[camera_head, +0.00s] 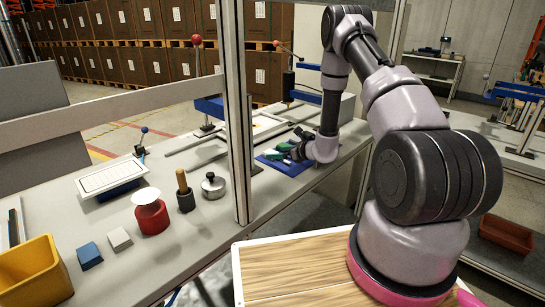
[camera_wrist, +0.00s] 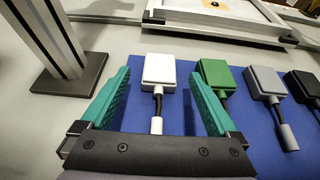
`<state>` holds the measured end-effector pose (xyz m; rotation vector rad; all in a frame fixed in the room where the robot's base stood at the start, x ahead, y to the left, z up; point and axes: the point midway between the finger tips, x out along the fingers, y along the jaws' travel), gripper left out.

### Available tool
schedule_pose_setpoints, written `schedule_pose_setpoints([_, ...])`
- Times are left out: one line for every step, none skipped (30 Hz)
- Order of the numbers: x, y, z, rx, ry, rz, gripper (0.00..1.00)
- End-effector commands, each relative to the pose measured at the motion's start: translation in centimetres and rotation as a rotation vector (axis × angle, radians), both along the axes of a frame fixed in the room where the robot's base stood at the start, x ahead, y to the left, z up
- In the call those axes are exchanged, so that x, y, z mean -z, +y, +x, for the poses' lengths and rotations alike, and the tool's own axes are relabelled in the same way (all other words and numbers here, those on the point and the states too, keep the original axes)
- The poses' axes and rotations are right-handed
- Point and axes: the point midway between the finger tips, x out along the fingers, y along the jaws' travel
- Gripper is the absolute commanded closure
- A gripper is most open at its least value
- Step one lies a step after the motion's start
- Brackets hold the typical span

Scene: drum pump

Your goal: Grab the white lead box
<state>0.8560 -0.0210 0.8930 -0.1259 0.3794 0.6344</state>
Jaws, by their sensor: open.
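The white lead box (camera_wrist: 159,70) lies on a blue mat (camera_wrist: 262,133) in the wrist view. A short black cable runs from it down to a white plug (camera_wrist: 156,125). My gripper (camera_wrist: 163,85) is open, with green fingers to the left and right of the white box. The right finger reaches close to a green lead box (camera_wrist: 215,74). Neither finger is seen closed on the white box. In the head view my gripper (camera_head: 290,150) is low over the blue mat (camera_head: 272,163), and it hides most of the boxes there.
A grey lead box (camera_wrist: 264,82) and a black one (camera_wrist: 304,85) lie right of the green box. A metal post (camera_wrist: 42,35) stands left of my gripper. A frame fixture (camera_wrist: 222,22) is behind. Another post (camera_head: 238,110) rises at the bench's front edge.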

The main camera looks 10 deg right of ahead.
Motion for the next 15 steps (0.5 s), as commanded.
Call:
schedule_pose_setpoints([0.3, 0.6, 0.7, -0.003, -0.002, 0.0, 0.05])
schedule_pose_setpoints([0.5, 0.9, 1.0, -0.004, -0.002, -0.001, 0.05])
schedule_pose_setpoints([0.8, 1.2, 1.5, -0.003, -0.001, 0.0, 0.05])
schedule_pose_setpoints([0.9, 1.4, 1.8, -0.001, -0.001, 0.0, 0.05])
schedule_pose_setpoints([1.0, 1.6, 2.1, -0.001, -0.002, 0.001, 0.05])
schedule_pose_setpoints([1.2, 1.8, 2.3, -0.001, -0.001, 0.0, 0.05])
schedule_pose_setpoints([1.3, 1.9, 2.5, -0.001, -0.001, 0.0, 0.05])
schedule_pose_setpoints([1.3, 2.0, 2.6, -0.001, 0.0, 0.0, 0.05])
schedule_pose_setpoints([1.4, 2.1, 2.7, -0.001, 0.0, 0.0, 0.05])
schedule_pose_setpoints([1.4, 2.1, 2.7, -0.001, 0.0, 0.0, 0.05])
schedule_pose_setpoints([1.4, 2.1, 2.7, -0.001, 0.0, 0.0, 0.05])
schedule_pose_setpoints([1.4, 2.1, 2.7, 0.0, -0.001, -0.001, 0.05])
schedule_pose_setpoints([1.4, 2.1, 2.7, 0.0, -0.001, -0.001, 0.05])
schedule_pose_setpoints([1.4, 2.1, 2.7, 0.0, -0.001, -0.001, 0.05])
schedule_pose_setpoints([1.3, 2.1, 2.7, 0.0, -0.001, -0.001, 0.05])
